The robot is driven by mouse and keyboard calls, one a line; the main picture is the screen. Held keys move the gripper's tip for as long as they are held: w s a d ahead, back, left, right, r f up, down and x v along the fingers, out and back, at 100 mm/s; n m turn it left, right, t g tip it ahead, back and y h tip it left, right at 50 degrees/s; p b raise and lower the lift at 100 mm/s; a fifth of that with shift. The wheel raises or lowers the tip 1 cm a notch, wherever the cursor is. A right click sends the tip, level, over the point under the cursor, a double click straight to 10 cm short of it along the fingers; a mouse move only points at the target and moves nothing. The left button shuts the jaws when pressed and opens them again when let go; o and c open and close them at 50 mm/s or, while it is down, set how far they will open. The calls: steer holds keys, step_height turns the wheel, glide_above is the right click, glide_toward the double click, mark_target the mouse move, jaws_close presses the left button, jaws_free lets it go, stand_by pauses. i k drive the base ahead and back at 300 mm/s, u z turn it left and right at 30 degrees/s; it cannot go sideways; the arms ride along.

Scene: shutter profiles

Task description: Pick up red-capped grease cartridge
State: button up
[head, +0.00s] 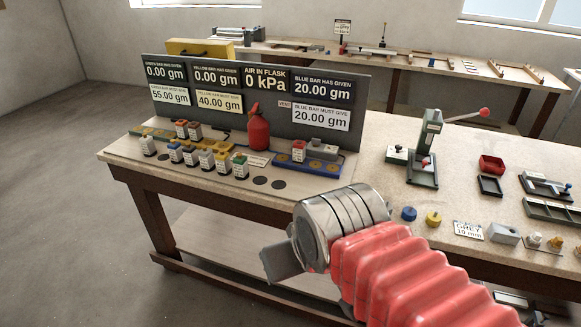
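A small pale cartridge with a red cap (298,151) stands upright at the left end of the blue bar (312,167) on the bench. Two more small cartridges with orange-red tops (181,128) stand at the back left, too small to tell their exact colour. My gripper (283,263) is at the lower middle, in front of the bench edge and nearer the camera. One grey finger shows beyond the round metal wrist; the other is hidden, so its opening cannot be judged. No held object shows.
Several cartridges with other coloured caps (207,159) stand in a front row. A red flask (258,130) stands behind, before the dark display panel (250,98). A green press (428,150) stands to the right. Bare bench (350,180) lies right of the blue bar.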

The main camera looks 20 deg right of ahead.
mark_target(299, 146)
steer(key=u, duration=0.4)
steer(key=k, duration=0.85)
steer(key=u, duration=0.7)
steer(key=i, duration=2.1)
steer(key=z, duration=0.95)
steer(key=i, duration=0.8)
steer(key=z, duration=0.55)
